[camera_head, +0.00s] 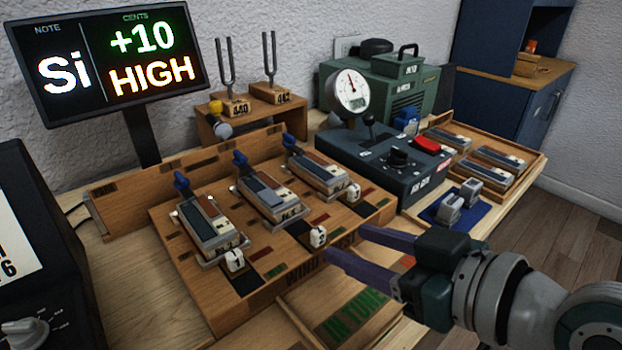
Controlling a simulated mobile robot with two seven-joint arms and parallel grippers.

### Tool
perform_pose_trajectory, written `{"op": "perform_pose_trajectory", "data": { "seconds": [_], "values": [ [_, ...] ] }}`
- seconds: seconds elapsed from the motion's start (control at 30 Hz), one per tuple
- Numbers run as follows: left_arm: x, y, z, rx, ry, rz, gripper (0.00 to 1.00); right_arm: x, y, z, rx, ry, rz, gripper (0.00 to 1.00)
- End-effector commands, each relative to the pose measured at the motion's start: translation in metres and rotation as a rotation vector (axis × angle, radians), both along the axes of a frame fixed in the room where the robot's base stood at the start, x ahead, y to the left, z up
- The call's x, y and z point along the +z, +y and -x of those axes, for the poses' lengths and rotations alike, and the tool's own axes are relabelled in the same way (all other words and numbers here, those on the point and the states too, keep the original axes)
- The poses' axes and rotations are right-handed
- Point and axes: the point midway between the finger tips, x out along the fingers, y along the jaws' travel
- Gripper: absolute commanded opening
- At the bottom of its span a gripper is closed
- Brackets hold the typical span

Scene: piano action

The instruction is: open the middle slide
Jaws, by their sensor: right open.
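The middle slide (318,237) is a small white numbered tab at the front end of the middle block (265,192) on the wooden board (185,268). Similar white tabs, the left slide (234,260) and the right slide (353,193), stand at the front of the other two blocks. My right gripper (348,246) comes in from the right, with its two purple fingers spread and nothing between them. Its fingertips are at the front edge of the board, just right of the middle slide and apart from it. My left gripper is out of view.
A screen (112,60) reads "Si", "+10", "HIGH". A grey control box (384,150) with a gauge, lever, knob and red button stands behind right. Tuning forks (229,75) stand at the back. A blue mat (455,212) and a tray (515,184) with blocks lie right.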

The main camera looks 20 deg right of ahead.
Motion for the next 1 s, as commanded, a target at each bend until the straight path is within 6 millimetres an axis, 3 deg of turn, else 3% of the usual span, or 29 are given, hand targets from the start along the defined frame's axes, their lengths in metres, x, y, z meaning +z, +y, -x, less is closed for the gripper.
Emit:
{"op": "perform_pose_trajectory", "data": {
  "seconds": [0.23, 0.77, 0.87, 1.0],
  "values": [
    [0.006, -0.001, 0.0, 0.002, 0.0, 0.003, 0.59, 0.013, -0.011, 0.031, 0.0, 0.002, 0.0, 0.55],
    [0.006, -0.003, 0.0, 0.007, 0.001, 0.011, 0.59, 0.016, -0.013, 0.036, 0.0, 0.0, -0.001, 0.55],
    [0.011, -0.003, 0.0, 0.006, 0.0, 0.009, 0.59, 0.019, -0.009, 0.038, 0.011, 0.019, 0.002, 0.55],
    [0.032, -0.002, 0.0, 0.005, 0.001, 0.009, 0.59, 0.033, 0.011, 0.057, 0.063, 0.147, 0.029, 0.55]
  ]
}}
